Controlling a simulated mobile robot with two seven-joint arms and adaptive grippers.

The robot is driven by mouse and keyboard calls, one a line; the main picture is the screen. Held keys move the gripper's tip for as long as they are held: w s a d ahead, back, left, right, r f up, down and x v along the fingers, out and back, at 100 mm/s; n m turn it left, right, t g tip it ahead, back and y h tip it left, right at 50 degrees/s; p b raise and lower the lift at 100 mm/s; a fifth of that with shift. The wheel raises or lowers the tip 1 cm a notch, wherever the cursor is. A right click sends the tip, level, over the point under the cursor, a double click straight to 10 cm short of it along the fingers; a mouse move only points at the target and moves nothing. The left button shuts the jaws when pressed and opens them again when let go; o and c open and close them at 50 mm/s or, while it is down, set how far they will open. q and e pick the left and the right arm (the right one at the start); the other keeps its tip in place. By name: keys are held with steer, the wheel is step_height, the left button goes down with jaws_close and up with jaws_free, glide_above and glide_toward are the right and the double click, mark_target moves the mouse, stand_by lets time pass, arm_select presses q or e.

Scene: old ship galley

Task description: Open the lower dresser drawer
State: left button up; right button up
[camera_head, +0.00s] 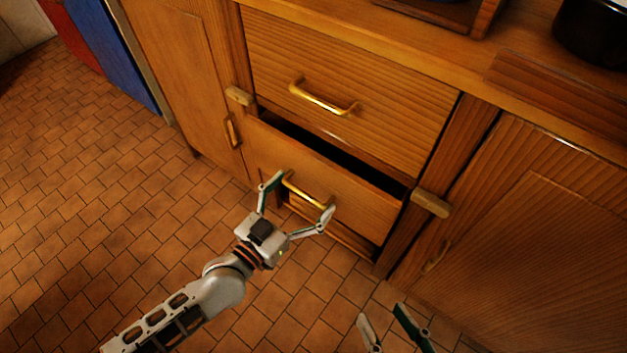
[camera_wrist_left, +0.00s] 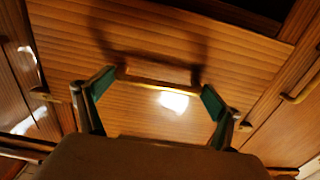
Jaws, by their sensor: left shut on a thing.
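The lower dresser drawer (camera_head: 362,203) stands partly open, with a dark gap along its top edge. Its brass handle (camera_head: 303,192) lies between the fingers of my left gripper (camera_head: 298,199), one finger at each end, and the gripper is shut on it lengthwise. In the left wrist view the handle (camera_wrist_left: 150,86) runs across between the green finger pads, in front of the wooden drawer front (camera_wrist_left: 150,40). My right gripper (camera_head: 382,316) shows only its fingers at the bottom edge, apart and empty over the floor.
The closed upper drawer (camera_head: 350,70) with its brass handle (camera_head: 320,101) is above. Wooden blocks (camera_head: 240,96) and (camera_head: 431,203) sit on the posts either side. A dark pot (camera_head: 595,30) stands on the top. The tiled floor (camera_head: 110,215) in front is clear.

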arm_select(q)
steer(key=p+v, duration=0.4)
steer(key=v, duration=1.9)
arm_select(e)
steer(key=d+n, duration=0.1)
steer(key=d+f+n, duration=0.1)
steer(key=d, duration=0.1)
steer(key=d+g+h, duration=0.1)
steer(key=shift+s+d+f+n, duration=0.25)
steer(key=shift+s+n, duration=0.15)
arm_select(q)
steer(key=o, duration=1.3)
arm_select(e)
steer(key=shift+w+a+r, duration=0.1)
steer(key=shift+w, duration=0.05)
steer(key=shift+w, duration=0.1)
arm_select(q)
steer(key=v, duration=0.7)
steer(key=shift+s+a, duration=0.15)
steer(key=shift+s, duration=0.05)
